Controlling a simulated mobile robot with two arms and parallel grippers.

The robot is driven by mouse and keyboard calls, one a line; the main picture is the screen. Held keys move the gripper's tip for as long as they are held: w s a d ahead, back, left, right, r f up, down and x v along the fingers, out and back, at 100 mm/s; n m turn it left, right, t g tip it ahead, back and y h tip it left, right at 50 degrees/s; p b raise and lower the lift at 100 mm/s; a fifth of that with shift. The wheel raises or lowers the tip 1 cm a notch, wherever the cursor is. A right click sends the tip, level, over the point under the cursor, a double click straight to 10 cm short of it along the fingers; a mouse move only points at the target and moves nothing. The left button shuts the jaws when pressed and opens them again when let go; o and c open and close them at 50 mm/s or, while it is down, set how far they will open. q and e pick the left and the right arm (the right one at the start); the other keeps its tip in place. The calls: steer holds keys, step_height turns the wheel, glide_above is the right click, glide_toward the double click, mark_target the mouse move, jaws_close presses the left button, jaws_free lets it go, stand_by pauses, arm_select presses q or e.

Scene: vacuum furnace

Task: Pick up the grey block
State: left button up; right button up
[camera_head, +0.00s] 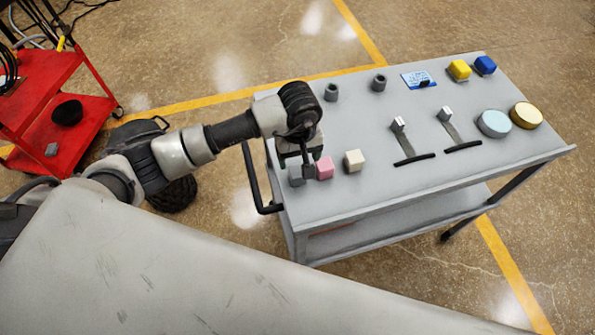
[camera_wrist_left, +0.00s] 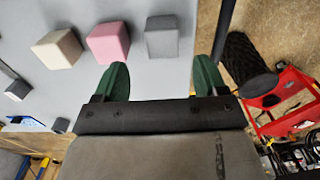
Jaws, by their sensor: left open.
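The grey block (camera_head: 295,177) sits near the left end of the grey cart top (camera_head: 345,200), partly hidden by my gripper in the head view. In the left wrist view the grey block (camera_wrist_left: 162,37) lies beyond the fingertips, lined up with the gap between them. My left gripper (camera_head: 306,163) is over this end of the cart. Its two green fingers (camera_wrist_left: 163,78) are spread with nothing between them. A pink block (camera_head: 324,168) stands close beside the grey block, and a beige block (camera_head: 354,160) is farther right. My right gripper is not in view.
A red cart (camera_head: 75,125) bears another small grey piece (camera_head: 51,149).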

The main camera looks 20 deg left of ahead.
mark_target(298, 170)
arm_select(q)
steer(key=shift+f, duration=0.7)
steer(key=shift+s+f+p, duration=0.15)
steer(key=shift+f+p, duration=0.2)
steer(key=shift+p, duration=0.15)
steer(key=f, duration=0.1)
steer(key=f+p, duration=0.1)
steer(key=f, duration=0.1)
steer(key=shift+s+f, duration=0.2)
steer(key=shift+f, duration=0.55)
steer(key=c, duration=1)
steer(key=shift+c, duration=0.4)
steer(key=shift+r, duration=0.15)
